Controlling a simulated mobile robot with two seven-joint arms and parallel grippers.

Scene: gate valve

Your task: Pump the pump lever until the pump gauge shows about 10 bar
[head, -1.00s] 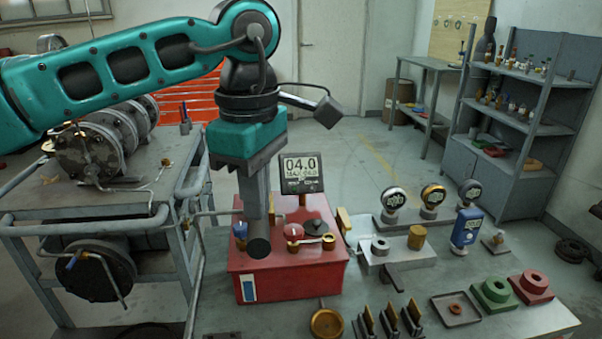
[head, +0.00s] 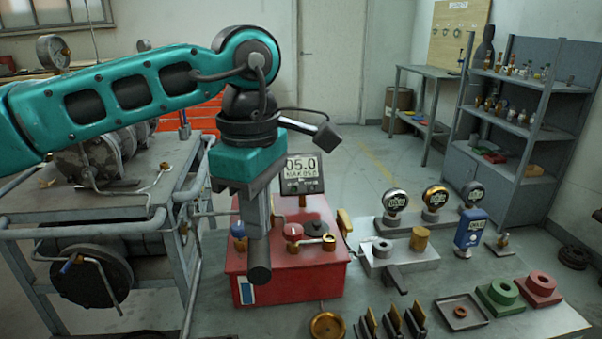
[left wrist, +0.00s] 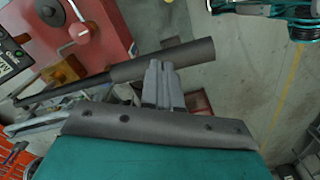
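The pump is a red box (head: 300,277) on the bench. Its pump gauge (head: 302,172) stands behind it and reads 05.0; my gripper partly covers its left edge. The pump lever (head: 260,272) ends in a dark round grip that points toward me, in front of the box. In the left wrist view the lever (left wrist: 190,53) runs as a dark bar past the red box. My left gripper (head: 258,232) points down from above, and its fingers (left wrist: 160,78) are closed on the lever's grip. My right gripper is out of view.
A metal cart (head: 180,175) with tanks stands left of the bench. Small gauges (head: 435,197), a blue meter (head: 468,228), red and green blocks (head: 538,283) and a tray (head: 462,314) lie right of the pump. A brass round part (head: 327,325) is in front.

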